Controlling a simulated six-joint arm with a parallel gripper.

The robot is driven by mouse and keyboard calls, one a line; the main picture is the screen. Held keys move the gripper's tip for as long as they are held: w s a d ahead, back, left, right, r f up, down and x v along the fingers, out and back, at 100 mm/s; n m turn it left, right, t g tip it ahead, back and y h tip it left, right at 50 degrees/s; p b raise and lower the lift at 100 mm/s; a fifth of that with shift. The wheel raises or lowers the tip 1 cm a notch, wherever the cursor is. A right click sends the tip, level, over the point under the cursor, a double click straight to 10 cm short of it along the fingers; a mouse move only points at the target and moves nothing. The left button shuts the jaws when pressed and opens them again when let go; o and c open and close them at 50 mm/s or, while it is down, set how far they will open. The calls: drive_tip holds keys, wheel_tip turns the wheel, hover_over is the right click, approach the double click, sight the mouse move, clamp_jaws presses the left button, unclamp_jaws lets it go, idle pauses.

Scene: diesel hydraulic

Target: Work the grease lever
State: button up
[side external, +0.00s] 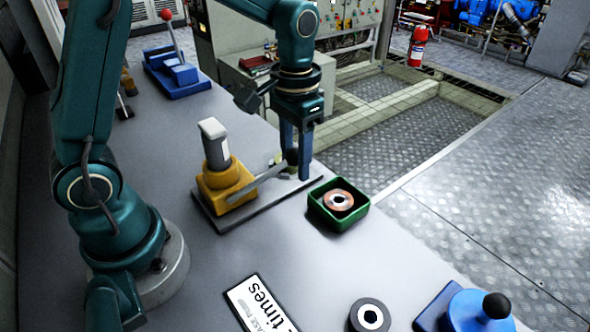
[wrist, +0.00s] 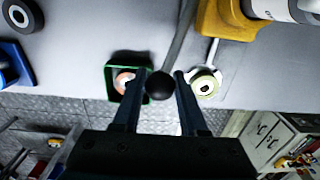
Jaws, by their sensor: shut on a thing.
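The grease lever (side external: 258,186) is a flat grey bar reaching out from a yellow pump base (side external: 226,186) with a grey upright cylinder (side external: 215,143). The pump stands on a grey plate on the bench. The lever ends in a black ball knob (side external: 291,157), which also shows in the wrist view (wrist: 160,86). My gripper (side external: 296,166) points down at the lever's end, shut on the knob, with one blue finger on each side of it. The finger contact itself is hard to see. A pale yellow-green ring fitting (wrist: 205,84) sits beside the knob, partly hidden in the side view.
A green tray (side external: 322,218) holding a copper-coloured ring (side external: 339,200) stands close to the right of my gripper. A dark ring (side external: 370,315) and a blue unit with a black knob (side external: 480,310) are at the front. A blue base with a red-knobbed lever (side external: 178,73) is at the back left.

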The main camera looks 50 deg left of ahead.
drive_tip(key=shift+r, duration=0.1)
drive_tip(key=shift+s+r, duration=0.55)
drive_tip(key=shift+r, duration=0.35)
drive_tip(key=o, duration=1.2)
